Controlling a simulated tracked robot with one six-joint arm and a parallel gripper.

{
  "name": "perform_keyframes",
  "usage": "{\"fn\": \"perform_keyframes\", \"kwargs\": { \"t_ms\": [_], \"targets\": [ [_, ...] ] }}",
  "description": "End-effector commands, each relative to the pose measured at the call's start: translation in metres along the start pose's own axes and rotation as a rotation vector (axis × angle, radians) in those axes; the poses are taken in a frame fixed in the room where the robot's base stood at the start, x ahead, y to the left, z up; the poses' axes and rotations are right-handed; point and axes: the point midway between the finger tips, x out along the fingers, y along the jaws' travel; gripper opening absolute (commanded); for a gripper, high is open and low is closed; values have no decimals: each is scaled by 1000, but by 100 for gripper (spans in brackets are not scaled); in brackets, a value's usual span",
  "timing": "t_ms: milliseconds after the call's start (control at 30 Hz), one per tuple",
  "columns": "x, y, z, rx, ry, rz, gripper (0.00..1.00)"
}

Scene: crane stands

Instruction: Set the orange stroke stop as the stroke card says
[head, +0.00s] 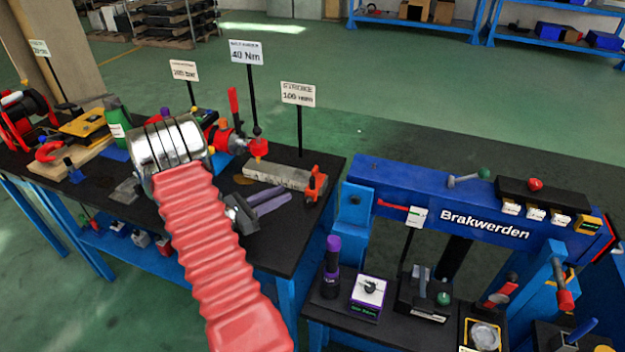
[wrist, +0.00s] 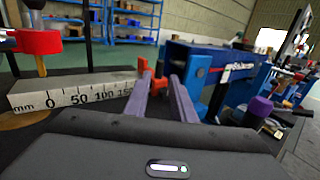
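The stroke card (head: 298,94) stands on a post behind the bench and reads "STROKE 100 mm". The orange stroke stop (head: 316,182) sits at the right end of a pale steel scale block (head: 275,173). In the wrist view the scale (wrist: 70,92) shows mm marks 0, 50, 100 and part of a further number.
A red-and-black fitting (head: 232,135) stands left of the scale. Other cards read 40 Nm (head: 247,53) and a bar value. A blue beam marked Brakwerden (head: 480,222) rises to the right, with a lower bench of tools before it. Bench surface around my fingers looks clear.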

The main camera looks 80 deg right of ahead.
Motion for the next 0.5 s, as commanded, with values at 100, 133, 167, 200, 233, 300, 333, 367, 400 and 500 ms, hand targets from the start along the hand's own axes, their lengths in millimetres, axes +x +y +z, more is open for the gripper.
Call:
{"fn": "perform_keyframes", "kwargs": {
  "t_ms": [100, 133, 167, 200, 233, 300, 333, 367, 400, 500],
  "targets": [
    [16, -1, 0, 0, 1, -4, 23],
    [20, -1, 0, 0, 1, -4, 23],
    [25, -1, 0, 0, 1, -4, 23],
    [31, -1, 0, 1, 1, -5, 23],
    [36, -1, 0, 1, 1, -4, 23],
    [47, -2, 0, 1, 0, -5, 23],
    [51, -1, 0, 1, 0, -5, 23],
    [56, -1, 0, 1, 0, -4, 23],
    [62, -1, 0, 1, 1, -5, 23],
    [78, -2, 0, 1, 1, -5, 23]
  ]
}}
